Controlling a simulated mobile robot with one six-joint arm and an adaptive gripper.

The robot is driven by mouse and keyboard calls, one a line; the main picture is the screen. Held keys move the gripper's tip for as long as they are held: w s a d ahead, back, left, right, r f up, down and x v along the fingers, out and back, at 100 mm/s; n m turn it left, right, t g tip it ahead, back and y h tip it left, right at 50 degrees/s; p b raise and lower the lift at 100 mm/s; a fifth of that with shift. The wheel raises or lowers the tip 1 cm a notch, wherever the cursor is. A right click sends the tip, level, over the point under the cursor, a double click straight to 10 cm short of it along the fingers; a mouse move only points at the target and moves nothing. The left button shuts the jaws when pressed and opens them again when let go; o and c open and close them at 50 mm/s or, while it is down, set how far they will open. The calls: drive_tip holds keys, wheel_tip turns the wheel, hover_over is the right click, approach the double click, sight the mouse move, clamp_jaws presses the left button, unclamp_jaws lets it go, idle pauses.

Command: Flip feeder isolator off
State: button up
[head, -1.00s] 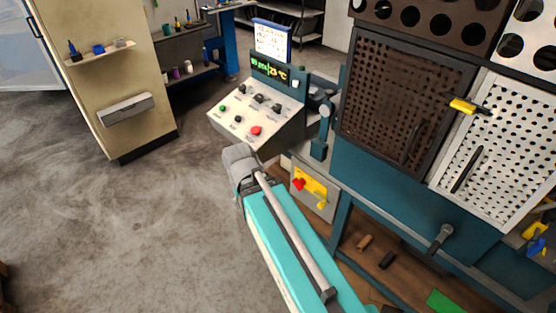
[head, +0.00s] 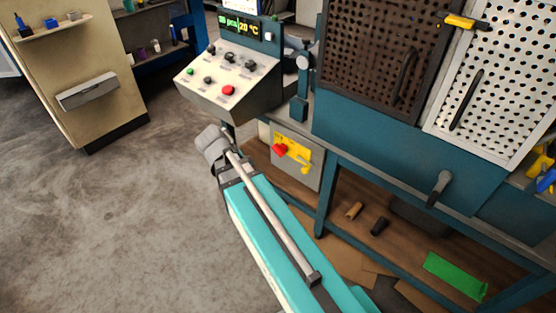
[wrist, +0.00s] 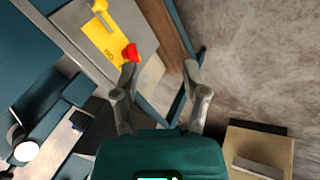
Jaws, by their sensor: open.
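In the wrist view, the yellow plate (wrist: 97,42), red knob (wrist: 130,52) and yellow handle (wrist: 100,6) show at upper left. My gripper (wrist: 160,70) is open and empty there. The red knob appears close beside the left fingertip; contact cannot be told. In the head view my arm hides the fingers.
A sloped control panel (head: 230,75) with a red button (head: 228,90) stands above the box. A teal frame leg (head: 328,190) stands right of it. Dark and white perforated doors are farther right. A beige cabinet (head: 85,55) stands left; floor between is clear.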

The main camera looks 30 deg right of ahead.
drive_tip(key=w+d+f+m+t+h+b, duration=0.15)
drive_tip(key=w+d+f+h+b, duration=0.45)
drive_tip(key=f+b, duration=0.65)
drive_tip(key=t+h+b, duration=0.3)
drive_tip(key=h+b, duration=0.3)
drive_tip(key=b, duration=1.5)
approach(276, 152)
drive_tip(key=shift+s+a+n, duration=0.15)
drive_tip(key=shift+a+n, duration=0.1)
drive_tip(key=shift+a, duration=0.3)
drive_tip(key=shift+s+a+n, duration=0.15)
drive_tip(key=shift+a+n, duration=0.05)
drive_tip(key=shift+a, duration=0.4)
drive_tip(key=shift+d+r, duration=0.1)
drive_tip(key=shift+r, duration=0.05)
drive_tip(key=x, duration=1.3)
drive_tip(key=shift+w+d+f, duration=0.1)
drive_tip(key=shift+d+f, duration=0.15)
drive_tip(key=shift+d, duration=0.05)
clamp_jaws()
